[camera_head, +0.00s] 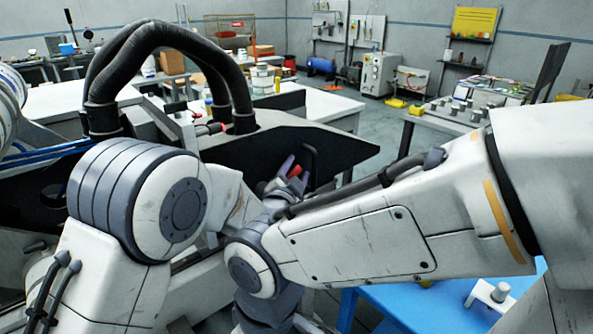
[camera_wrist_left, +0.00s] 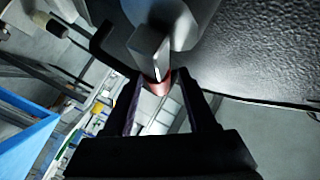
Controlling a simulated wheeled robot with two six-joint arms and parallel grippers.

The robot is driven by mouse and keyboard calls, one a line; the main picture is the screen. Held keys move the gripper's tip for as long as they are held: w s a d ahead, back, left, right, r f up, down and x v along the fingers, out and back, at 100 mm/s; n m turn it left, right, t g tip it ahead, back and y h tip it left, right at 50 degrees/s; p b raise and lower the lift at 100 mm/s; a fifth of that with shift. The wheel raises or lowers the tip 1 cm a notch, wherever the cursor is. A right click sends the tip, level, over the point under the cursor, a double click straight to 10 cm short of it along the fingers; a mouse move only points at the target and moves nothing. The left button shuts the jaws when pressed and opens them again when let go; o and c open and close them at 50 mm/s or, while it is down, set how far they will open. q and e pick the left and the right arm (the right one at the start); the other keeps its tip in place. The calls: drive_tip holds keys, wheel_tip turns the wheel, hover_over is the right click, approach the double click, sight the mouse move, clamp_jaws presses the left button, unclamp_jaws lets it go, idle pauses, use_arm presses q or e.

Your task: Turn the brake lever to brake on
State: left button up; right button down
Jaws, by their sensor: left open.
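The brake lever shows as a red piece (camera_head: 295,171) in front of the dark panel (camera_head: 345,150) in the head view. In the left wrist view it has a grey metal body (camera_wrist_left: 150,48) and a red end (camera_wrist_left: 157,84). My left gripper (camera_head: 284,172) is at the lever, partly hidden by my arms. In the left wrist view its dark fingers (camera_wrist_left: 160,88) are open, with the red end between their tips. I cannot tell whether they touch it. My right arm crosses in front, and its gripper is out of sight.
A bent black rod (camera_head: 312,155) stands close beside the lever; it also shows in the left wrist view (camera_wrist_left: 101,38). Thick black hoses (camera_head: 165,35) arch above the machine. A blue table (camera_head: 430,305) is at the lower right. Open floor (camera_head: 385,125) lies behind.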

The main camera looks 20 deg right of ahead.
use_arm(q)
clamp_jaws()
idle(1.4)
